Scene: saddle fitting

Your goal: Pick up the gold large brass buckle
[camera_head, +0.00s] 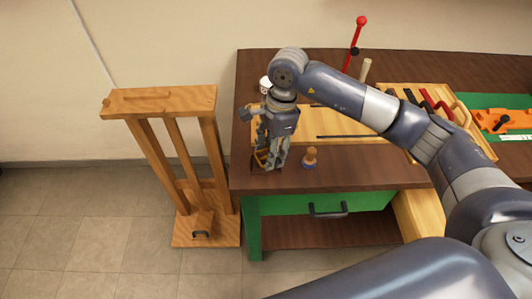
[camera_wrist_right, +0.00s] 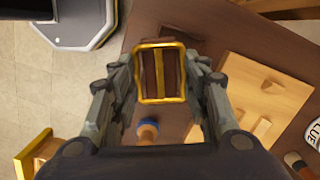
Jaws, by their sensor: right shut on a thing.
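The gold brass buckle (camera_wrist_right: 161,99) is a rectangular frame with a centre bar. In the right wrist view it sits between the fingers of my right gripper (camera_wrist_right: 163,85), which is shut on it. In the head view my right gripper (camera_head: 267,164) points down near the left front edge of the workbench, and the buckle (camera_head: 259,155) shows partly behind its fingers. Brown surface shows through the frame. I cannot tell whether the buckle still touches the bench. My left gripper is not in view.
The workbench (camera_head: 350,176) holds a small wooden-handled tool with a blue base (camera_head: 310,158), right of the gripper. Wooden boards and a rack of tools (camera_head: 440,105) lie farther right. A red-topped rod (camera_head: 358,35) stands at the back. A wooden stand (camera_head: 160,101) is left of the bench.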

